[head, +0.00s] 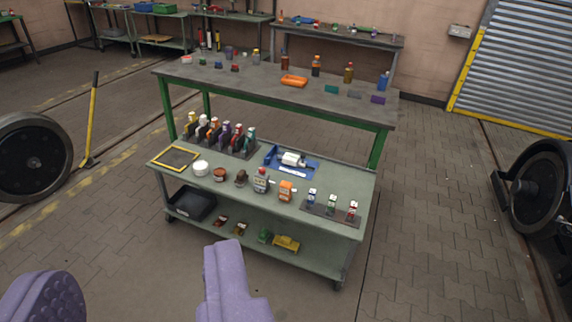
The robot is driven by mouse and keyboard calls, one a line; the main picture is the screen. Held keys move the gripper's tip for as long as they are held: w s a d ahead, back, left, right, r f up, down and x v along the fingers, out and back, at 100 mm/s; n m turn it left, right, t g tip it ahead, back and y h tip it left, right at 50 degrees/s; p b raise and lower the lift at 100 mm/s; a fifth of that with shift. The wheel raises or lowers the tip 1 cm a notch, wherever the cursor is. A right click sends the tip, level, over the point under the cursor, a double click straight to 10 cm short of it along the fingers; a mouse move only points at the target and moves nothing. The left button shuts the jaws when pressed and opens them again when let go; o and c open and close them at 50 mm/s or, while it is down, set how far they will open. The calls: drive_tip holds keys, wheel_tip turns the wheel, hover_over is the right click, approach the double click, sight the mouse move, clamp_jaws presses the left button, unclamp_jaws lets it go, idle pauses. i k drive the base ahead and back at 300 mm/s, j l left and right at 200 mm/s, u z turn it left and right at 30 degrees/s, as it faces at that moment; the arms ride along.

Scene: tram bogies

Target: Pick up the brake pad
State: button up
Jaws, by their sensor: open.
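I cannot tell for certain which thing is the brake pad; the items are small from here. Small blocks in teal (331,89), grey (354,94) and purple (378,99) lie on the right of the upper worktop. A small dark brown lump (241,178) sits on the middle shelf between a brown jar and a grey bottle. Small red (221,220) and brownish (241,228) pieces lie on the bottom shelf. My gripper (140,266) shows as two purple fingers at the bottom edge, wide apart, open and empty. It is short of the bench, touching nothing.
The bench (170,84) has a green frame. Wheels stand left (34,160) and right (535,190). A yellow-handled tool (92,120) stands left. Paved floor in front is clear.

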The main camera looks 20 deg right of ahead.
sight(213, 133)
drive_tip(key=u, duration=0.2)
drive_tip(key=i+l+u, duration=0.1)
drive_tip(key=i, duration=1.85)
drive_tip(key=i+u, duration=0.4)
drive_tip(key=i, duration=0.4)
drive_tip(key=i+l+u, duration=0.15)
drive_tip(key=i+u, duration=0.2)
drive_tip(key=i, duration=0.4)
drive_tip(key=i+z, duration=0.3)
drive_tip(key=i+j+z, duration=0.25)
drive_tip(key=i, duration=0.25)
drive_tip(key=i+l+z, duration=0.1)
drive_tip(key=z, duration=0.35)
drive_tip(key=i+z, duration=0.3)
drive_tip(key=z, duration=0.2)
drive_tip(key=i+z, duration=0.2)
drive_tip(key=z, duration=0.25)
